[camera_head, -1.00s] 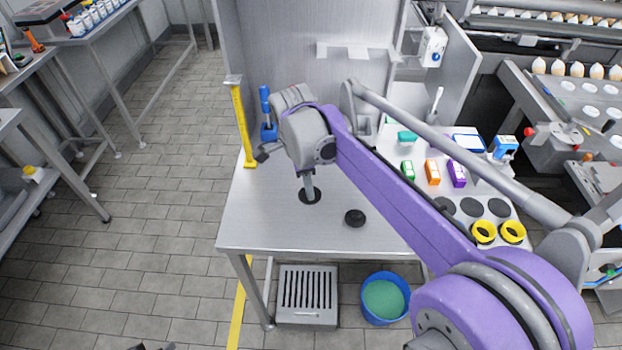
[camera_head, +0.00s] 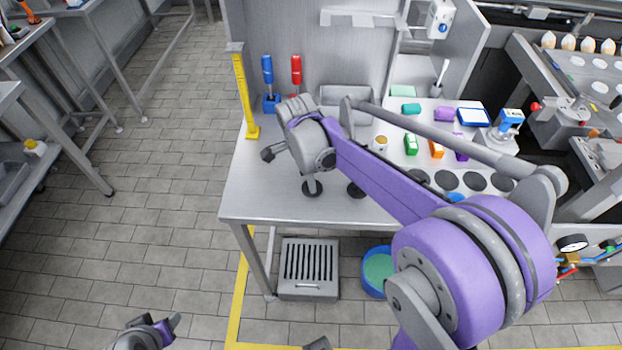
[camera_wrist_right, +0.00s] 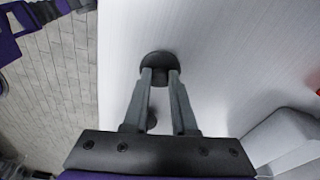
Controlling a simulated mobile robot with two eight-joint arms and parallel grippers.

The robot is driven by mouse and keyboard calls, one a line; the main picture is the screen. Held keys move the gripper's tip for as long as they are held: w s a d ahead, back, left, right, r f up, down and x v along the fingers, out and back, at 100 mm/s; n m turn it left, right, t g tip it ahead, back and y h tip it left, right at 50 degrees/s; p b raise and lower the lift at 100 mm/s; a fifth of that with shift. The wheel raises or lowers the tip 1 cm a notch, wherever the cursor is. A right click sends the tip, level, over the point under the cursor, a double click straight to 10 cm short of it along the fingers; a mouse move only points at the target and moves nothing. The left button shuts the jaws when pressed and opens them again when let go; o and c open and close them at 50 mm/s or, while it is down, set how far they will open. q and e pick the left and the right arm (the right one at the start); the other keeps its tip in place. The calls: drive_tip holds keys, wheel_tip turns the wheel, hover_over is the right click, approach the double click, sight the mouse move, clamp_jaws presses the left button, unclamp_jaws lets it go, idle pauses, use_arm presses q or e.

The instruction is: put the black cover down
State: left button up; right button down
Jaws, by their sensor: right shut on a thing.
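My right gripper (camera_head: 312,182) points down at the front left of the steel table (camera_head: 265,195). It is shut on a round black cover (camera_head: 312,190), which is at or just above the tabletop; I cannot tell if it touches. In the right wrist view the cover (camera_wrist_right: 157,60) shows as a dark disc at the fingertips. A second black round piece (camera_head: 356,191) lies on the table to the right, partly behind my arm. Part of my left arm shows at the bottom left, but its jaw state is unclear.
A yellow post (camera_head: 245,97) stands at the table's left edge. Blue (camera_head: 267,70) and red (camera_head: 296,70) handled tools stand at the back. A white board (camera_head: 420,108) with coloured blocks is at the right. The left front tabletop is clear.

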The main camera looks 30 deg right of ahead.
sight(306, 188)
drive_tip(key=c, duration=0.7)
unclamp_jaws()
drive_tip(key=shift+r, duration=0.15)
wheel_tip(306, 188, up, 11)
drive_tip(key=a+p, duration=0.1)
drive_tip(key=s+a+f+n+t, duration=0.2)
drive_tip(key=s+f+n, duration=0.1)
drive_tip(key=s+n, duration=0.2)
drive_tip(key=s+a+f+n+t+y, duration=0.1)
drive_tip(key=s+f+n, duration=0.3)
drive_tip(key=n, duration=0.5)
drive_tip(key=s+a+f+n+t, duration=0.2)
drive_tip(key=s+f+n, duration=0.1)
drive_tip(key=s+n, duration=0.3)
drive_tip(key=shift+s+a+f+n+t, duration=0.3)
drive_tip(key=shift+f+n+t, duration=0.1)
drive_tip(key=shift+n, duration=0.6)
